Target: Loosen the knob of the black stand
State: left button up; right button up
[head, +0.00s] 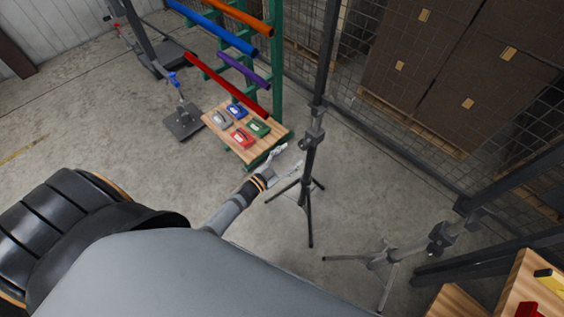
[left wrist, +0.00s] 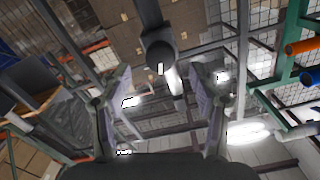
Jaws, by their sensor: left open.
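The black stand (head: 308,165) is an upright post on spread tripod legs, in the middle of the head view. A clamp collar (head: 312,138) sits partway up its post; the knob is too small to make out for certain in this view. My left gripper (head: 286,160) is open and empty, just left of the post and slightly below the collar. In the left wrist view, a dark round knob or collar (left wrist: 159,55) on the post is ahead, between and beyond the open fingers (left wrist: 164,90). No contact shows. My right gripper is in neither view.
A green rack (head: 277,60) with coloured tubes and a wooden shelf (head: 253,152) of small boxes stands left behind the stand. A grey stand (head: 390,258) is at right front, by a wooden surface (head: 455,303). Mesh fence (head: 350,90) lies behind.

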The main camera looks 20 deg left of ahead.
pick_arm(q)
jog(key=v, duration=0.5)
jog(key=shift+w, duration=0.1)
jog(key=s+a+f+n+g+y, duration=0.25)
jog(key=s+f, duration=0.25)
jog(key=f, duration=0.5)
jog(key=s+a+f+n+g+y, duration=0.2)
jog(key=s+a+f+g+y, duration=0.15)
jog(key=s+f, duration=0.45)
jog(key=s+f+n+g, duration=0.1)
jog(key=s+f+g, duration=0.4)
jog(key=s, duration=0.6)
jog(key=s+f+n+g+y, duration=0.1)
jog(key=s+f+g, duration=0.3)
jog(key=s+f, duration=0.6)
jog(key=s, duration=0.2)
jog(key=shift+s+a+f+n+g, duration=0.25)
jog(key=shift+a+f+n+g, duration=0.05)
jog(key=shift+n+g, duration=0.1)
jog(key=shift+w, duration=0.1)
